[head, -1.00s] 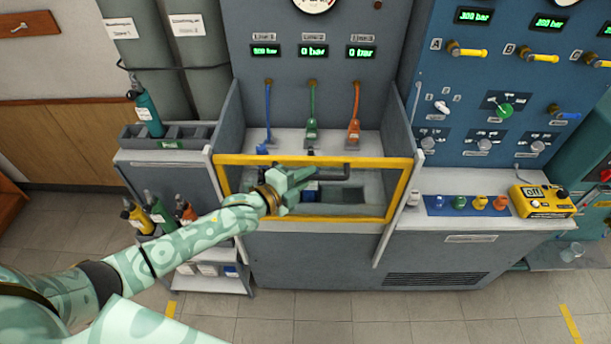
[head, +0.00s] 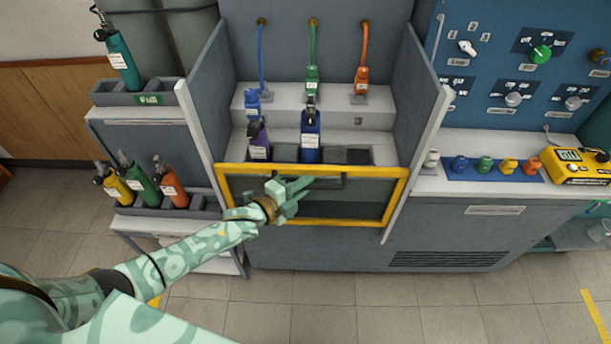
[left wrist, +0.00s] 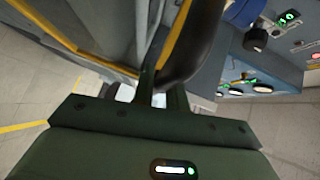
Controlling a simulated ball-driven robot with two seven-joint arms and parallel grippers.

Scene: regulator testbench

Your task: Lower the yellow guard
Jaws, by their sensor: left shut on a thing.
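The yellow guard (head: 370,172) is a yellow frame with a clear pane across the front of the middle bench. In the left wrist view the fingers (left wrist: 163,98) close on the thick dark handle (left wrist: 195,45), beside a yellow guard bar (left wrist: 174,38). The fingers partly hide the handle in the head view. My right gripper is not in view.
Behind the guard stand a blue cylinder (head: 310,140) and a purple one (head: 259,142). Grey side walls (head: 205,105) flank the bay. A rack of cylinders (head: 190,200) stands left, and a yellow meter (head: 577,166) sits right. The floor in front is clear.

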